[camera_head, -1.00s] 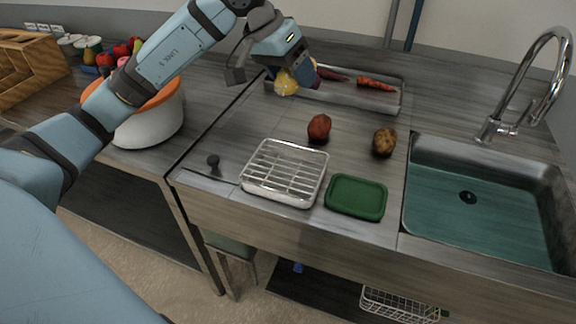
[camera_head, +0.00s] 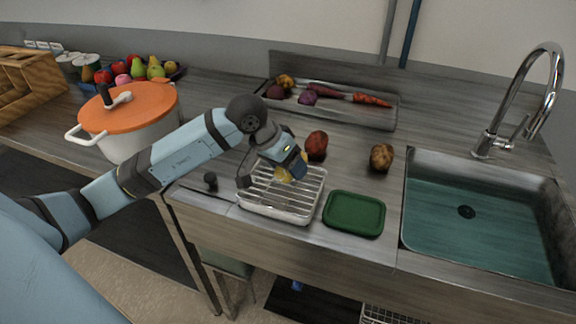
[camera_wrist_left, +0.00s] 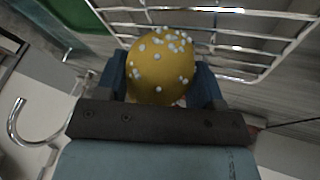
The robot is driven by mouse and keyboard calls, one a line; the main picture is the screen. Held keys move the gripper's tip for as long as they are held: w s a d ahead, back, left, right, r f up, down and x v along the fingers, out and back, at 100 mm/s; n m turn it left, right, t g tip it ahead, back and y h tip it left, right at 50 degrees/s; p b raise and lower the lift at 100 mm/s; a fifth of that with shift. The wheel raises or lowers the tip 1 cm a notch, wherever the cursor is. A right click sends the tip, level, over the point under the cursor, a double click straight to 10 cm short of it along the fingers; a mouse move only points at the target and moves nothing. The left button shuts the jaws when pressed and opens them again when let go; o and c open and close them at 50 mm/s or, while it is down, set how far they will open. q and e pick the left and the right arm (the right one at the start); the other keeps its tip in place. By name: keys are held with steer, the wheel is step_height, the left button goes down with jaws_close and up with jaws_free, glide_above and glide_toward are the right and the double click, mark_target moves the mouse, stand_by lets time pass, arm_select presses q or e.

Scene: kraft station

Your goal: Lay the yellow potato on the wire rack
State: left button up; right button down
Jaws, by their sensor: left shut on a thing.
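The yellow potato (camera_wrist_left: 160,68) has pale spots and sits between the two fingers of my left gripper (camera_wrist_left: 160,90) in the left wrist view. In the head view my left gripper (camera_head: 289,170) is shut on the potato (camera_head: 282,175), which is partly hidden by the fingers. Both are over the back part of the wire rack (camera_head: 285,202), a silver grid on a white tray. The rack's bars (camera_wrist_left: 215,10) show just beyond the potato in the left wrist view. I cannot tell whether the potato touches them. My right gripper is not in view.
A green lid (camera_head: 354,214) lies right of the rack. A red potato (camera_head: 316,145) and a brown potato (camera_head: 381,157) lie behind. A tray (camera_head: 345,115) of vegetables is at the back. The sink (camera_head: 480,215) is right, an orange-lidded pot (camera_head: 130,125) left.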

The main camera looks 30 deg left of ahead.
arm_select(q)
steer(key=shift+f, duration=0.2)
steer(key=shift+f+b, duration=0.4)
steer(key=shift+b, duration=0.25)
steer(key=o, duration=0.9)
steer(key=shift+s+d, duration=0.1)
steer(key=shift+o, duration=0.4)
